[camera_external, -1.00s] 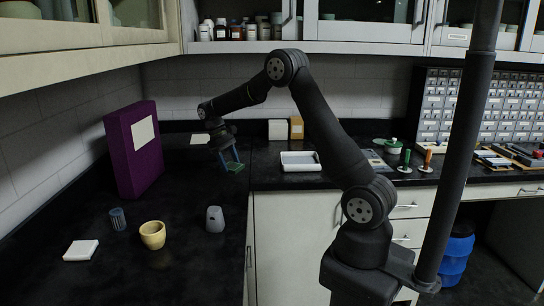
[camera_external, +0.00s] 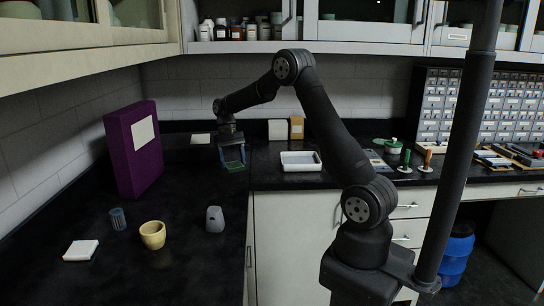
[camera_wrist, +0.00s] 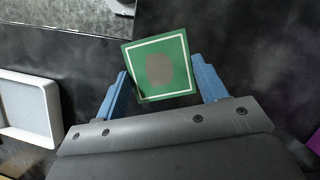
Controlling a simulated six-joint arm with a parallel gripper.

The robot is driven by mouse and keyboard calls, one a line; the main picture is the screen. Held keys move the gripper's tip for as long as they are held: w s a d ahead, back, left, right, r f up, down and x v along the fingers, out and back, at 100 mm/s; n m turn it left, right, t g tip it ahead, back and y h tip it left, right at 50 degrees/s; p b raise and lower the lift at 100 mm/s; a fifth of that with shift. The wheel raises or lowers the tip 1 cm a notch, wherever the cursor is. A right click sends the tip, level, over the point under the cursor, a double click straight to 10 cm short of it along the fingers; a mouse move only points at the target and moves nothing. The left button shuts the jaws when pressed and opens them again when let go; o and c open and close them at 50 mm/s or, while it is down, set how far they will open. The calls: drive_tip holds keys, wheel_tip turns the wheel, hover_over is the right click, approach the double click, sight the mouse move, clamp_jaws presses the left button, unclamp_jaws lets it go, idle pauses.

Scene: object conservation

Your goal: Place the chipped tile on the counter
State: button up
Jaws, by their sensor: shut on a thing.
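The tile is low over the black counter (camera_external: 190,215), near the inner corner. I cannot tell whether it touches the surface. No chip is clear on its visible edges.
A white tray (camera_external: 300,168) is to the right of my gripper. A purple box (camera_external: 140,165) stands at left. A yellow cup (camera_external: 153,238), a grey object (camera_external: 215,224), a blue-grey cup (camera_external: 118,221) and a white tile (camera_external: 81,250) are nearer the front. Bare counter lies between.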

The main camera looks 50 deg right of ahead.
drive_tip(key=s+d+r+m+t+y, duration=0.1)
drive_tip(key=s+d+m+t, duration=0.15)
drive_tip(key=d+m, duration=0.65)
drive_tip(key=s+d+r+m+t+y, duration=0.1)
drive_tip(key=s+d+m, duration=0.2)
drive_tip(key=d, duration=1.1)
drive_tip(key=s+d+r+m+t+y, duration=0.1)
drive_tip(key=s+d+m+t, duration=0.15)
drive_tip(key=d+m, duration=0.65)
drive_tip(key=s+d+r+m+t+h, duration=0.1)
drive_tip(key=s+d+r+m+h, duration=0.15)
drive_tip(key=s+d+m, duration=0.9)
drive_tip(key=s+d+r+m+t+h, duration=0.15)
drive_tip(key=s+d+m+h, duration=0.25)
drive_tip(key=s+d, duration=1.4)
drive_tip(key=w+f, duration=0.2)
drive_tip(key=w, duration=0.1)
drive_tip(key=w+f, duration=0.2)
drive_tip(key=w, duration=0.1)
drive_tip(key=w+f, duration=0.2)
drive_tip(key=w, duration=0.1)
drive_tip(key=shift+w+a+f, duration=0.15)
drive_tip(key=shift+a, duration=0.25)
drive_tip(key=shift+w+f, duration=0.1)
drive_tip(key=shift+f, duration=2)
drive_tip(key=shift+f, duration=0.35)
